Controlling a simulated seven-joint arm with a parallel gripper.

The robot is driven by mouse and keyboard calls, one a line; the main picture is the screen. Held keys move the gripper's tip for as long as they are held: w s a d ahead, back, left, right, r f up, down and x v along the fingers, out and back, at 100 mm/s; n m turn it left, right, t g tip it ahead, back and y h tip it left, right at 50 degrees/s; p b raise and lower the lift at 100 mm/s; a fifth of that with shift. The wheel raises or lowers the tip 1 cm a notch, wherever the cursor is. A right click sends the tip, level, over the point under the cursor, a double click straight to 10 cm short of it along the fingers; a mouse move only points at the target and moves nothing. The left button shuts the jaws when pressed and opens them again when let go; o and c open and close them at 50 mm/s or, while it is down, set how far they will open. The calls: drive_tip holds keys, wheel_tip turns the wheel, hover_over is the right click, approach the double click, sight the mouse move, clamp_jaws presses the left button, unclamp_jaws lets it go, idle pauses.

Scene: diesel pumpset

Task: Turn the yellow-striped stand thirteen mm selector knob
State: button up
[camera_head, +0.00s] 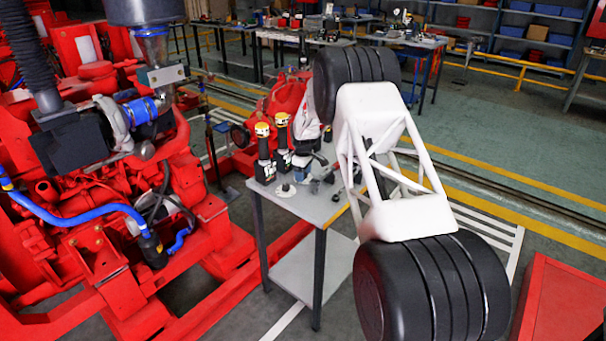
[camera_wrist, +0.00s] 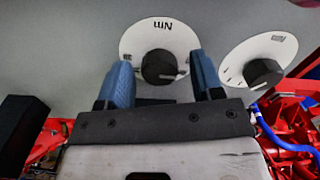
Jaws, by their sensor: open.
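In the wrist view, a black round knob (camera_wrist: 159,66) on a white dial plate (camera_wrist: 160,33) marked "Nm", upside down, sits between my gripper's fingers. A second black knob (camera_wrist: 262,73) on a white dial plate (camera_wrist: 283,47) is to the right; its marking is too small to read. I cannot tell which is the thirteen mm selector. My gripper (camera_wrist: 160,75) is open, its blue fingers on either side of the first knob with gaps visible; contact is not clear. In the head view, a small dark knob (camera_head: 285,188) shows on the grey table (camera_head: 318,214), near my gripper (camera_head: 303,168).
Two black tools with yellow tops, one (camera_head: 262,130) left of the other (camera_head: 282,126), stand on the table close to my gripper. The red engine (camera_head: 75,190) with blue hoses fills the left. A red cabinet (camera_head: 560,305) is at lower right.

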wheel_tip(320, 180, up, 8)
drive_tip(key=shift+f, duration=0.25)
drive_tip(key=shift+r, duration=0.1)
drive_tip(key=shift+r, duration=0.1)
idle(0.4)
drive_tip(key=shift+s+r, duration=0.2)
drive_tip(key=s+d+r+m+t, duration=0.1)
drive_tip(key=s+d+r+m, duration=0.2)
drive_tip(key=s+r, duration=1.15)
drive_tip(key=s+d+r+m, duration=0.25)
drive_tip(key=s+r, duration=0.95)
drive_tip(key=s, duration=0.6)
drive_tip(key=s+d+f+m, duration=0.1)
drive_tip(key=s+m, duration=0.2)
drive_tip(key=s, duration=1.6)
drive_tip(key=s+d+f+m+t, duration=0.1)
drive_tip(key=s+m, duration=0.2)
drive_tip(key=s, duration=1.7)
drive_tip(key=shift+s+d+m+t, duration=0.15)
drive_tip(key=shift+d+m+t, duration=0.1)
drive_tip(key=shift+m+t, duration=0.1)
